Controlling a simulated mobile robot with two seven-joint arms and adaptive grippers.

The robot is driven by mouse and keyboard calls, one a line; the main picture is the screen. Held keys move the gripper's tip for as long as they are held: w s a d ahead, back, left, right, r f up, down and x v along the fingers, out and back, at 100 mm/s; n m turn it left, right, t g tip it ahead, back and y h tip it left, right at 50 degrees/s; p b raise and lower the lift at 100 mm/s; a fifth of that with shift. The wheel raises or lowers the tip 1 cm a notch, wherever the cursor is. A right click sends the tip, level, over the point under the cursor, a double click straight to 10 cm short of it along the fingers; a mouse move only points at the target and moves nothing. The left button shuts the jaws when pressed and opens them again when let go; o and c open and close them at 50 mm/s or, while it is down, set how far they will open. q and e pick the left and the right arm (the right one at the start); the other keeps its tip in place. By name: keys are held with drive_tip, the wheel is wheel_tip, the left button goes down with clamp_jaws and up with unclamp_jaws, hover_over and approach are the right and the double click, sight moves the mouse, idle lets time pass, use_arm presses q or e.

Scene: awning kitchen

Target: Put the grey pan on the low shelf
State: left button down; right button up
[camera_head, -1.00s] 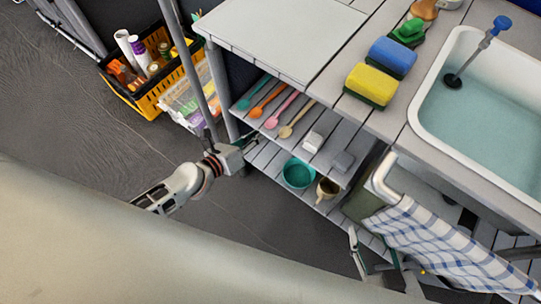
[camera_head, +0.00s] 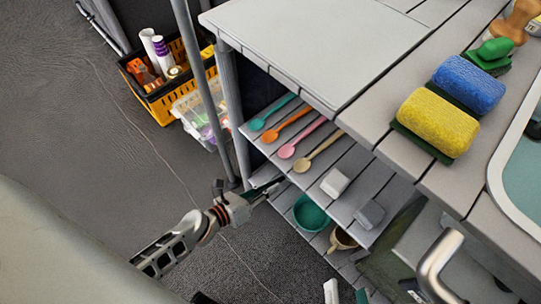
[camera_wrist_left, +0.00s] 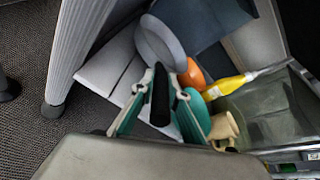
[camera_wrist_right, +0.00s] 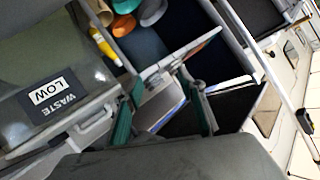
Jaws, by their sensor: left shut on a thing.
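The grey pan (camera_wrist_left: 160,42) shows in the left wrist view over the pale boards of the low shelf (camera_wrist_left: 103,72), its dark handle between my left fingers. I cannot tell whether it rests on the boards or hangs just above. My left gripper (camera_wrist_left: 158,92) is shut on the handle. In the head view my left gripper (camera_head: 265,191) reaches in at the shelf's left end beside the grey post; the pan is hidden there. The pan also shows in the right wrist view (camera_wrist_right: 152,12). My right gripper (camera_wrist_right: 160,115) is open and empty, near the towel-rail side of the counter.
On the low shelf are a teal bowl (camera_head: 311,213), a beige cup (camera_head: 342,239), an orange item (camera_wrist_left: 193,75) and a yellow bottle (camera_wrist_left: 228,86). The shelf above holds spoons and grey blocks. A waste box (camera_wrist_right: 55,95) stands alongside. A yellow crate (camera_head: 165,98) sits on the floor.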

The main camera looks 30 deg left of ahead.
use_arm(q)
drive_tip(key=shift+s+f+b, duration=0.2)
drive_tip(key=shift+f+b, duration=0.1)
drive_tip(key=shift+f, duration=0.95)
drive_tip(key=shift+w+r, duration=0.2)
drive_tip(key=shift+r, duration=0.05)
drive_tip(key=shift+s+f, duration=0.1)
drive_tip(key=shift+f, duration=0.2)
drive_tip(key=c, duration=2)
unclamp_jaws()
use_arm(e)
drive_tip(key=shift+s+a+f+m, duration=0.1)
drive_tip(key=shift+s+a+m, duration=0.1)
drive_tip(key=shift+a+m, duration=0.65)
use_arm(q)
drive_tip(key=shift+r, duration=0.1)
use_arm(e)
drive_tip(key=shift+d, duration=0.1)
